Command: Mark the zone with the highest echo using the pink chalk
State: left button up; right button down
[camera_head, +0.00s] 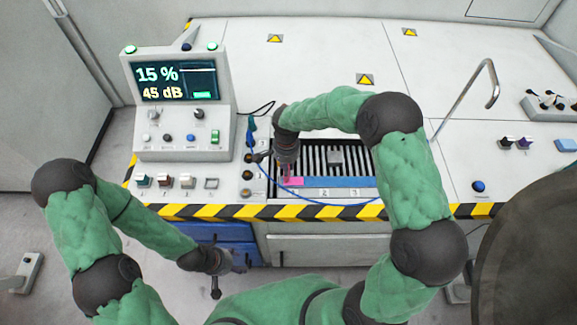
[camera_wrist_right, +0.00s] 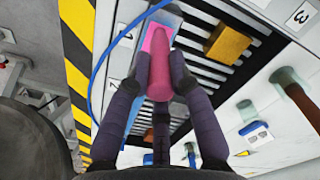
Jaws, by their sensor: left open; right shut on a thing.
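My right gripper (camera_head: 285,158) is at the left end of the slatted bay, shut on the pink chalk (camera_wrist_right: 158,65). In the right wrist view its fingers (camera_wrist_right: 158,88) close around the chalk, whose free end points at the blue strip (camera_head: 340,182). A pink patch (camera_head: 293,181) shows at the strip's left end; it also shows beyond the chalk in the wrist view (camera_wrist_right: 168,20). I cannot tell whether the chalk touches the strip. Labels 2 (camera_head: 324,192) and 3 (camera_head: 355,192) lie below the strip. The console display (camera_head: 176,80) reads 15 % and 45 dB. My left gripper (camera_head: 228,264) is open, low before the bench.
A blue cable (camera_head: 262,187) loops from the console past the bay's front. A yellow block (camera_wrist_right: 228,45) sits on the slats. A bent metal tube (camera_head: 490,85) stands at right. Striped edging (camera_head: 230,211) marks the bench front. The rear bench top is largely clear.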

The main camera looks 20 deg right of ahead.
jog(key=shift+r, duration=0.15)
jog(key=shift+r+p, duration=2)
jog(key=shift+r, duration=1.4)
jog(key=s+d+f+n+b, duration=0.2)
jog(key=s+n, duration=0.3)
jog(key=n, duration=0.5)
jog(key=shift+s+d, duration=0.3)
jog(key=shift+d, duration=0.35)
